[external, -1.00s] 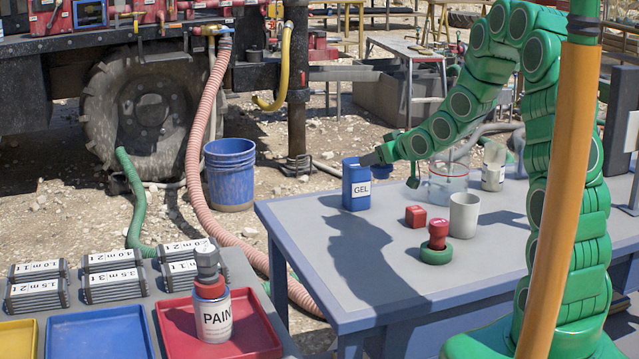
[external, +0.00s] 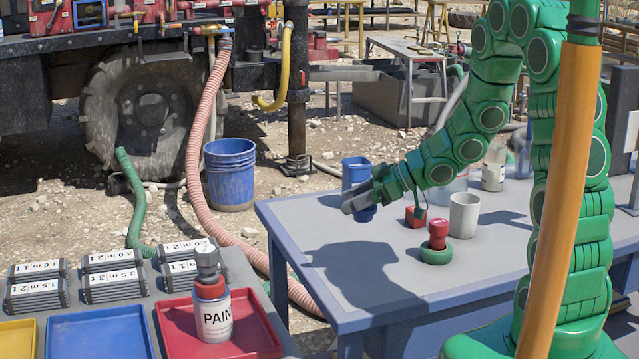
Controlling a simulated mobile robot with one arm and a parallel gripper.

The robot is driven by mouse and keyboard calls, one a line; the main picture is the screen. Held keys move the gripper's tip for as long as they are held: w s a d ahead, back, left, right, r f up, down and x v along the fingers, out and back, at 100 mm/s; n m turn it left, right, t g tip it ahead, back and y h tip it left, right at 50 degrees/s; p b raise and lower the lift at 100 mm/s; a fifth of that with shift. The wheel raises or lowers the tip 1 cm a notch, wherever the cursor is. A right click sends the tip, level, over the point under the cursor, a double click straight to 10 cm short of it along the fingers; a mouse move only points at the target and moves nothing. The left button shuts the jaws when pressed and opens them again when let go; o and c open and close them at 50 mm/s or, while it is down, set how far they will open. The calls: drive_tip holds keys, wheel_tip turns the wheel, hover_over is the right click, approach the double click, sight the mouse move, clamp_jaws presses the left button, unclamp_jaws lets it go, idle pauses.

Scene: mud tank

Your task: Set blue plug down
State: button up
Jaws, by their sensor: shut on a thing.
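The blue plug (external: 366,214) is in my gripper (external: 358,202), at the end of my green arm. My gripper is shut on it; the jaws cover most of it, and only a small blue part shows below them. The plug is above the grey-topped table (external: 320,225), apart from the top, with the arm's shadow on the table below and in front. A blue GEL container (external: 355,170) stands just behind my gripper, its lower part and label hidden by it.
A red cube (external: 415,217) sits right of my gripper, close to the arm. A white cup (external: 464,213) and a red plug in a green ring (external: 437,243) stand further right. The table's front left is clear. A side table holds trays and a paint bottle (external: 212,300).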

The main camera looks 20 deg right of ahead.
drive_tip(key=shift+w+a+f, duration=0.1)
drive_tip(key=shift+w+f, duration=0.15)
drive_tip(key=shift+w, duration=0.2)
drive_tip(key=shift+w+a+f, duration=0.75)
drive_tip(key=shift+w+f, duration=0.7)
drive_tip(key=shift+w, duration=0.5)
drive_tip(key=shift+w+a+f, duration=0.7)
drive_tip(key=shift+w+f, duration=0.8)
drive_tip(key=shift+w, duration=0.5)
drive_tip(key=shift+w+a+f, duration=0.75)
drive_tip(key=shift+w+f, duration=0.7)
drive_tip(key=shift+w, duration=0.5)
drive_tip(key=shift+w+a+f, duration=0.1)
drive_tip(key=shift+w+f, duration=0.1)
drive_tip(key=shift+f, duration=1.65)
drive_tip(key=o, duration=1.2)
drive_tip(key=shift+f, duration=0.1)
